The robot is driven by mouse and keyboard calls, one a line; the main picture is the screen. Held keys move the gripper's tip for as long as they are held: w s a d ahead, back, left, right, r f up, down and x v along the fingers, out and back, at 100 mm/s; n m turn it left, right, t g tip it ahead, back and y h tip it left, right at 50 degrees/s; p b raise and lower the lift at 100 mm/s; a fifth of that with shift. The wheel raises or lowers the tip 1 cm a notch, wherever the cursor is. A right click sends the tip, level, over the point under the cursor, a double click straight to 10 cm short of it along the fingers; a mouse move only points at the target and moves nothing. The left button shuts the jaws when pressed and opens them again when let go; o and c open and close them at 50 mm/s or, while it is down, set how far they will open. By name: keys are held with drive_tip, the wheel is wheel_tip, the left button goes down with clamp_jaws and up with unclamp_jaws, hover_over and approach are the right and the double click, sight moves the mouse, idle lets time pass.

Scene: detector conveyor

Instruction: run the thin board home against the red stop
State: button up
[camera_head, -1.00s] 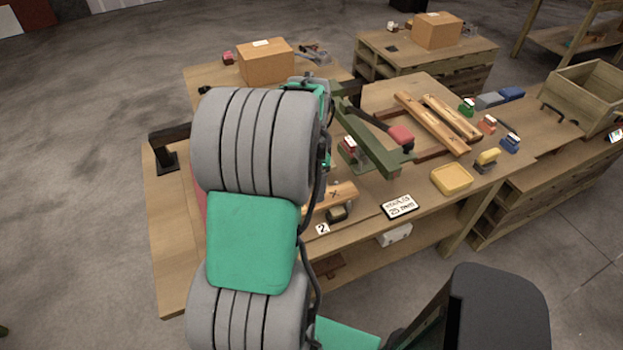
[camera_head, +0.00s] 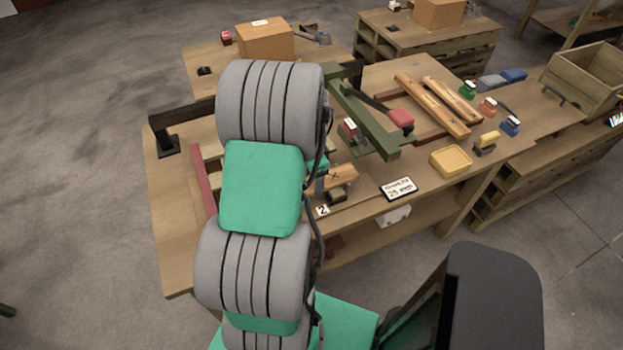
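A red bar (camera_head: 203,180), which looks like the red stop, stands at the left of the front bench and is partly covered by my arm. Two long wooden boards (camera_head: 432,106) (camera_head: 452,99) lie side by side at the right of the bench. My gripper is hidden behind my arm, so its fingers and anything in them do not show.
A yellow tray (camera_head: 451,161), a sign (camera_head: 398,189) and small coloured blocks sit to the right. A black bracket (camera_head: 168,143) stands at the left edge. A cardboard box (camera_head: 265,41) is behind.

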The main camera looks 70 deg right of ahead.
drive_tip(key=c, duration=1.4)
drive_tip(key=shift+w+a, duration=0.5)
drive_tip(key=o, duration=1.6)
drive_tip(key=shift+o, duration=0.2)
wheel_tip(320, 180, up, 8)
drive_tip(key=shift+f+b, duration=0.1)
drive_tip(key=shift+b, duration=0.45)
